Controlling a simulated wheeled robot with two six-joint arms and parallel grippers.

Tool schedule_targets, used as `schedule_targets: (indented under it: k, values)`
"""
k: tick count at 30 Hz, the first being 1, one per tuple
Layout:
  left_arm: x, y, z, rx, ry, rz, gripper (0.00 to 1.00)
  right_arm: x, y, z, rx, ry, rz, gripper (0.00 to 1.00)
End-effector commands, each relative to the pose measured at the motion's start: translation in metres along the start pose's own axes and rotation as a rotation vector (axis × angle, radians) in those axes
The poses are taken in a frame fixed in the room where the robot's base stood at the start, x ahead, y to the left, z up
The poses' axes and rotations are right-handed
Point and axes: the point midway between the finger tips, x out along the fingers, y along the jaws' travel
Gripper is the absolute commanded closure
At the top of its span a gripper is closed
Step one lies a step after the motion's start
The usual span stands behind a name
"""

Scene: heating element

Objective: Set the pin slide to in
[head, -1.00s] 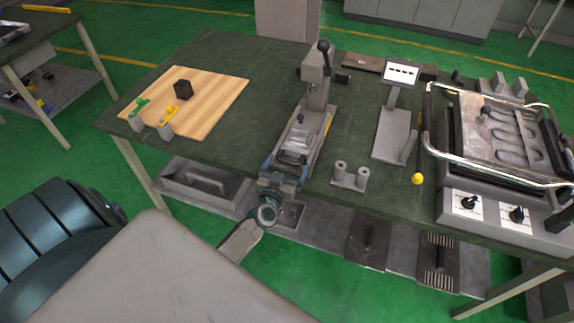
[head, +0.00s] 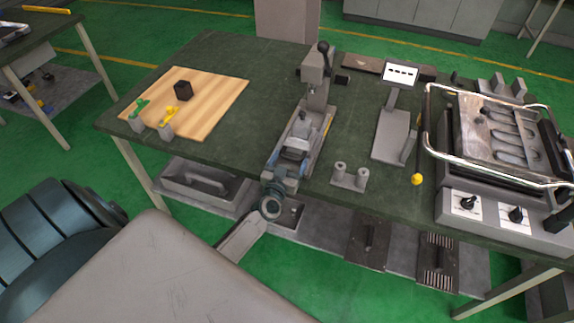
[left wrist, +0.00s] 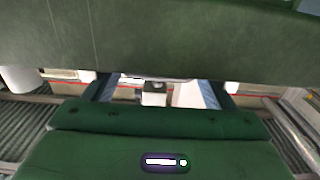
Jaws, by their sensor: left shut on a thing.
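A grey press-like fixture (head: 316,75) with a black-knobbed lever stands in the middle of the green bench. Its long grey slide bed (head: 313,140) runs toward the front edge, and a grey slide block (head: 297,143) sits on the bed. My left gripper (head: 288,172) reaches in from the front edge and is shut at the near end of the slide block. My wrist hides the exact grip. In the left wrist view a small grey piece (left wrist: 153,94) shows between two bluish strips. My right gripper is not in view.
A heating press with chrome handles (head: 495,150) fills the right end. A wooden board (head: 215,100) with small parts lies left. Bench between board and fixture is clear.

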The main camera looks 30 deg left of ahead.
Motion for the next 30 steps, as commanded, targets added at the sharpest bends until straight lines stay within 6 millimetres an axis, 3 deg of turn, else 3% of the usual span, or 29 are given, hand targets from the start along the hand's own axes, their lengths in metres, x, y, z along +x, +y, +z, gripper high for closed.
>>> schedule_targets:
  k: [6,16,17,19,20,30]
  values:
    - [0.019,0.000,-0.001,0.000,0.000,0.000,0.63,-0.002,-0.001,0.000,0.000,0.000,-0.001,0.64]
    - [0.020,0.000,0.000,-0.001,-0.001,0.000,0.63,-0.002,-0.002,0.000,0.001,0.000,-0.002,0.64]
    - [0.020,0.000,0.000,-0.001,-0.001,0.000,0.19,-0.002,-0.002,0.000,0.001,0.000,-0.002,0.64]
    - [0.020,0.000,0.000,-0.001,-0.001,0.000,0.05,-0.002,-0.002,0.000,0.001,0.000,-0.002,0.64]
    - [0.020,0.000,0.000,-0.001,-0.001,0.000,0.01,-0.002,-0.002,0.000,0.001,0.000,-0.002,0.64]
    - [0.016,0.000,0.000,0.000,-0.001,0.000,0.01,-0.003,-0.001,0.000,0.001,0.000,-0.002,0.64]
